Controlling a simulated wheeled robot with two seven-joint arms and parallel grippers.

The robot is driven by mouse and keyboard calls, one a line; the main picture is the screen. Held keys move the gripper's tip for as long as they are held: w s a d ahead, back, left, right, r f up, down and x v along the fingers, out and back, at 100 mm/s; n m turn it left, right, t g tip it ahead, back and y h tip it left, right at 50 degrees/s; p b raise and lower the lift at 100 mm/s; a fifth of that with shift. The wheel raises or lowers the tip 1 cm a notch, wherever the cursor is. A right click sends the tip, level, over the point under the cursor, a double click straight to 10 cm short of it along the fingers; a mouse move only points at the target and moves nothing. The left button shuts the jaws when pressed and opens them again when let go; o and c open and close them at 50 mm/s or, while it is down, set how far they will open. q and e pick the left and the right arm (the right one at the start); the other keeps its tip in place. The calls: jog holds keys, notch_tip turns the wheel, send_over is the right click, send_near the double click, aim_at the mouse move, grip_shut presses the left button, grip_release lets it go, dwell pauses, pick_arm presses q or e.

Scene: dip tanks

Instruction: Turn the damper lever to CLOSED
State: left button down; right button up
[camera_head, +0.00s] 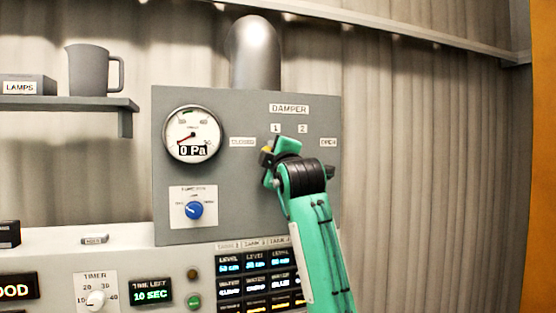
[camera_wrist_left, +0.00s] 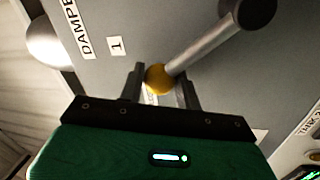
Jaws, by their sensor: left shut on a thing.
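The damper lever is a grey rod (camera_wrist_left: 205,48) with a yellow ball knob (camera_wrist_left: 158,78) at its end and a dark hub (camera_wrist_left: 254,12) at its other end. My left gripper (camera_wrist_left: 160,88) is shut on the knob, one finger on each side. In the head view the knob (camera_head: 267,149) shows just left of my green gripper, between the CLOSED label (camera_head: 243,142) and the 1 label (camera_head: 276,128). My arm hides the rod and hub there. The 2 label (camera_head: 303,128) and OPEN label (camera_head: 329,142) lie to the right. My right gripper is out of view.
The grey panel (camera_head: 215,115) also carries a gauge (camera_head: 193,134) reading 0 Pa and a blue selector knob (camera_head: 194,210). A console with lit displays (camera_head: 230,285) lies below. A shelf (camera_head: 95,103) with a jug (camera_head: 89,70) is at left.

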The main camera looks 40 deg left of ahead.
pick_arm(q)
jog(key=shift+s+a+f+n, duration=0.15)
jog(key=shift+s+f+n, duration=0.15)
jog(key=shift+n, duration=0.3)
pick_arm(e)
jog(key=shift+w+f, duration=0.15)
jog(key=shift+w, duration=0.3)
pick_arm(q)
jog(key=shift+f, duration=0.1)
jog(key=c, duration=1)
grip_release()
jog(key=shift+s, duration=0.1)
jog(key=shift+b, duration=0.3)
jog(key=b+v, duration=0.3)
jog(key=v, duration=1)
jog(key=shift+d, duration=0.4)
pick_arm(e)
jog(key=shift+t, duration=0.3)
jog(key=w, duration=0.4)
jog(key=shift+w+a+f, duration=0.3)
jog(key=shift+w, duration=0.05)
